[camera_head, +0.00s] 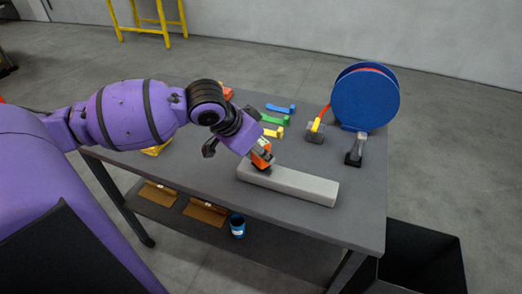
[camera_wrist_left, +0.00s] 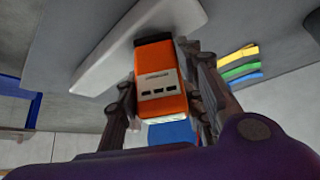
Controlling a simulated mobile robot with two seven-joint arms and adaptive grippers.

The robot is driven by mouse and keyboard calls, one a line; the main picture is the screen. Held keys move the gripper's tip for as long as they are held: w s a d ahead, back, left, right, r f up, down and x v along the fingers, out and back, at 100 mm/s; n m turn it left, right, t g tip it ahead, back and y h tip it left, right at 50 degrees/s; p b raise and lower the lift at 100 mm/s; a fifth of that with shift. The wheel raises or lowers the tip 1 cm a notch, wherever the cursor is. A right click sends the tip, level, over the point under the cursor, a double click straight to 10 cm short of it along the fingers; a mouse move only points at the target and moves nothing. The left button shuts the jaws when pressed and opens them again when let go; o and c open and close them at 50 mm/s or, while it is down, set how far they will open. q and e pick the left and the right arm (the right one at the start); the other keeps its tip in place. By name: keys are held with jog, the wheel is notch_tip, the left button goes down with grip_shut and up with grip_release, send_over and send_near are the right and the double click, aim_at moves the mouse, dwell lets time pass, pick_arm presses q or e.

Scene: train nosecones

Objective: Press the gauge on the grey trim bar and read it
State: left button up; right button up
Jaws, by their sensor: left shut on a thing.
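My left gripper (camera_head: 260,154) is shut on an orange gauge, which shows most clearly in the left wrist view (camera_wrist_left: 156,68). The gauge has a label and several small dark marks on its face; I cannot read a value. Its dark end points down at the left part of the grey trim bar (camera_head: 304,186). The two meet in the head view, but I cannot tell whether they touch. The bar also shows in the left wrist view (camera_wrist_left: 100,69), lying flat on the table. My right gripper is not in view.
The dark table (camera_head: 205,170) carries blue (camera_head: 280,108), green (camera_head: 275,120) and yellow (camera_head: 273,132) small tools behind the bar. A blue reel (camera_head: 366,97), a grey block (camera_head: 315,134) and a dark-based stand (camera_head: 355,152) are at the right. A blue can (camera_head: 237,226) stands on the lower shelf.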

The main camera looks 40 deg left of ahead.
aim_at(261, 141)
pick_arm(q)
jog(key=shift+f, duration=0.6)
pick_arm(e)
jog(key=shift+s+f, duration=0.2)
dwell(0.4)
pick_arm(q)
jog(key=shift+s+f, duration=0.2)
jog(key=shift+f, duration=0.05)
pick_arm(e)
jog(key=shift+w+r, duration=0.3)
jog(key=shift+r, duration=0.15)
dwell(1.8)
pick_arm(q)
jog(key=shift+r, duration=0.1)
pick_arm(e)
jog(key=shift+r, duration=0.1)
pick_arm(q)
jog(key=shift+w+r+p, duration=0.2)
jog(key=shift+r+p, duration=1.25)
jog(key=shift+r, duration=0.7)
jog(key=shift+r+p, duration=0.9)
jog(key=shift+r, duration=0.7)
jog(key=shift+f, duration=0.1)
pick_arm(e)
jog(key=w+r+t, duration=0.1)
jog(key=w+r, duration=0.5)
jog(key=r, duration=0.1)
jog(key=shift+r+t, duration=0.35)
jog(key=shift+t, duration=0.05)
